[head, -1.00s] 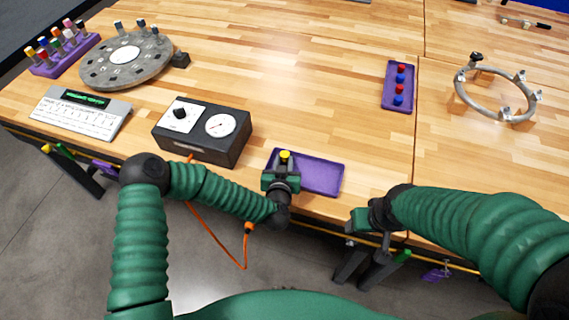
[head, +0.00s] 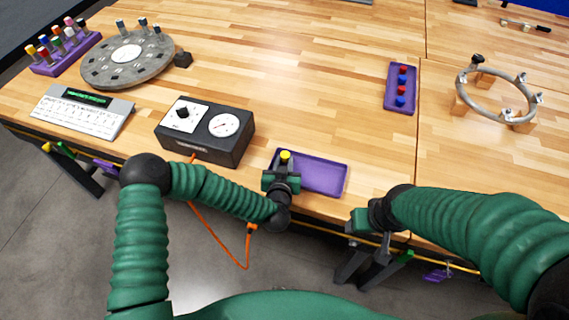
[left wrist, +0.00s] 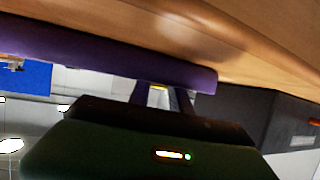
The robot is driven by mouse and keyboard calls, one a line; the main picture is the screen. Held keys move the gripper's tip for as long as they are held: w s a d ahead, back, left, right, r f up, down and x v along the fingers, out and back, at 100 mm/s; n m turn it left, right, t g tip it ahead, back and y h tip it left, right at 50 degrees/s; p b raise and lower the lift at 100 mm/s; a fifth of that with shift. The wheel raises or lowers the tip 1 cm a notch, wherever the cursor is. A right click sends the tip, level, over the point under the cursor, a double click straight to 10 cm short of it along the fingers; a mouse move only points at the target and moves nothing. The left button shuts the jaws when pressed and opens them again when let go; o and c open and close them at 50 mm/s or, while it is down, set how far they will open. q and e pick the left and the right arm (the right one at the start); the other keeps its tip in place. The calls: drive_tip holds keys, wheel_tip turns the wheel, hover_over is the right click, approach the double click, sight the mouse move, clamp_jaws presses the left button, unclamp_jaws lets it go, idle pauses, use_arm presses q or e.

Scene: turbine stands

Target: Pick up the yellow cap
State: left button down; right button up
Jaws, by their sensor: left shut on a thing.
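The small yellow cap (head: 285,155) is at the tip of my left gripper (head: 284,164) in the head view. The gripper is shut on the cap, over the left end of the purple tray (head: 322,175). In the left wrist view, a sliver of yellow cap (left wrist: 158,87) shows between the two dark fingers of the left gripper (left wrist: 163,93), by the purple tray edge (left wrist: 110,58). The fingers hide most of the cap there. How high the cap is above the tray is unclear. My right gripper (head: 360,222) is by the table's front edge, away from the cap; its jaws are unclear.
A black box with a dial (head: 205,132) stands just left of the tray. A purple strip with red and blue pieces (head: 387,96) and a metal ring (head: 470,102) are at the right. A grey disc (head: 105,73) is at the back left. The middle of the table (head: 300,80) is clear.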

sight(285, 156)
use_arm(q)
drive_tip(key=shift+a+r, duration=0.1)
drive_tip(key=shift+r, duration=0.65)
drive_tip(key=shift+d+r, duration=0.2)
drive_tip(key=shift+r, duration=0.95)
drive_tip(key=s+a+r+p, duration=0.1)
drive_tip(key=s+a+p, duration=0.2)
drive_tip(key=s+a, duration=0.6)
drive_tip(key=s, duration=0.4)
drive_tip(key=c, duration=1.7)
unclamp_jaws()
drive_tip(key=shift+s+a+r, duration=0.1)
drive_tip(key=shift+a, duration=0.05)
clamp_jaws()
